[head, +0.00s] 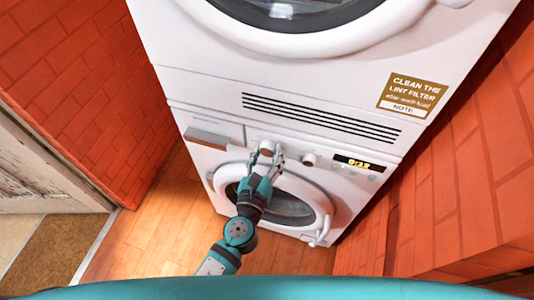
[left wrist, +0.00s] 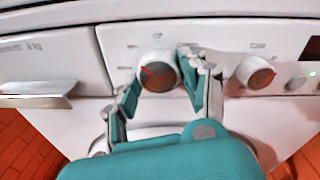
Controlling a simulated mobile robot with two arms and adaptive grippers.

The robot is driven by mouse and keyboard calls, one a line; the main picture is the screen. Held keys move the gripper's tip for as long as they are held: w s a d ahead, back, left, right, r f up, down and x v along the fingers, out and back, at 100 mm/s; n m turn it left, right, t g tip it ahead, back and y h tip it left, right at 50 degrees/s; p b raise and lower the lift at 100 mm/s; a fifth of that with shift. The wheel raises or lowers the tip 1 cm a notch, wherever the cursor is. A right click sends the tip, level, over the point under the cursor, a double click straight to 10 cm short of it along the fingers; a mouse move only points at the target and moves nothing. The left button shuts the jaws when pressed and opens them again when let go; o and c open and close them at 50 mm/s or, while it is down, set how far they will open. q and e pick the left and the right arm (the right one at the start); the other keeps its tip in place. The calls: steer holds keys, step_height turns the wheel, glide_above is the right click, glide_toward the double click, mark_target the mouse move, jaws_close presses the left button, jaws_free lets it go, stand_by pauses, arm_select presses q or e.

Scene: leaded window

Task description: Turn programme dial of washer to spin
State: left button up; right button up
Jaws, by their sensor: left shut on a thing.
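The washer (head: 230,157) is the lower white machine, with a round door below its control panel. Its programme dial (head: 266,148) is a pale knob with a brown face, left of the panel's middle. In the left wrist view the dial (left wrist: 158,74) shows a red pointer line towards the upper left. Small marks surround it, too small to read surely. My left gripper (head: 265,158) is at the dial, with one finger on each side, shut on it; the fingers (left wrist: 160,92) partly hide its rim. My right gripper is not in view.
A second knob (left wrist: 255,73) sits right of the dial, close to my right-hand finger. A lit display (head: 356,163) is farther right. A drawer handle (head: 206,138) is at the left. Another white machine (head: 300,75) stands above. Brick walls flank both sides.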

arm_select(q)
steer(key=shift+f+m, duration=0.15)
steer(key=shift+m, duration=0.15)
stand_by(0.4)
steer(key=o, duration=1.2)
steer(key=shift+s, duration=0.15)
steer(key=v, duration=1.1)
steer(key=shift+s+a, duration=0.1)
steer(key=shift+s, duration=0.3)
